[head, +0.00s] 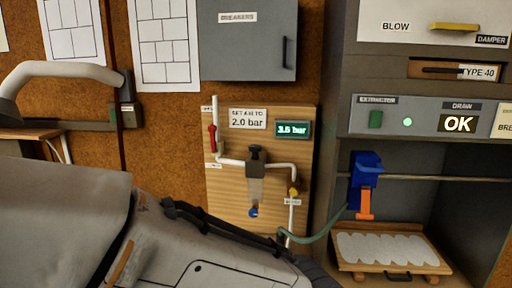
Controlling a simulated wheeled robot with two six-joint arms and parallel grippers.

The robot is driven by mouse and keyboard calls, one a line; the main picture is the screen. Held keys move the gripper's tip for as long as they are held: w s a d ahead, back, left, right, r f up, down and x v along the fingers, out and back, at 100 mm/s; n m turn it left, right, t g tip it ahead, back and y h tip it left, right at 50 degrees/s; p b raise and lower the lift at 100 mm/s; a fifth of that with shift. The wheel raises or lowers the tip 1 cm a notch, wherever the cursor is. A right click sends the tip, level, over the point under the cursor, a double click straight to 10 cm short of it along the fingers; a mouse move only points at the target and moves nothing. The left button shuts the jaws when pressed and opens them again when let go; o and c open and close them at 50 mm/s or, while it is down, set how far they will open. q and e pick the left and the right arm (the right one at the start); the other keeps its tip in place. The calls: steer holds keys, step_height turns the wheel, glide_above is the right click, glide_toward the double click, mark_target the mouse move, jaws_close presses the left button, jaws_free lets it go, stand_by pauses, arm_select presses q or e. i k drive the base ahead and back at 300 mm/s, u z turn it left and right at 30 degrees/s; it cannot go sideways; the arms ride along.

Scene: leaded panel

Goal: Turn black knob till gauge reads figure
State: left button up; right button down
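The black knob (256,152) sits on top of a clear-bodied regulator on a wooden board (222,205) on the wall. The gauge (292,129) is a small dark display with green figures. It appears to read 3.5 bar, though the last digit is blurred. A sign (248,119) beside it says to set air to 2.0 bar. No gripper fingers show in the head view, and nothing touches the knob.
White pipes, a red lever (212,138) and a yellow valve (293,191) surround the regulator. A grey breakers box (247,50) hangs above.

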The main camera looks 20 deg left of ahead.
mark_target(255, 149)
steer(key=u, duration=0.4)
steer(key=i, duration=0.4)
steer(key=u, duration=0.8)
steer(key=i, duration=0.6)
steer(key=z, duration=0.05)
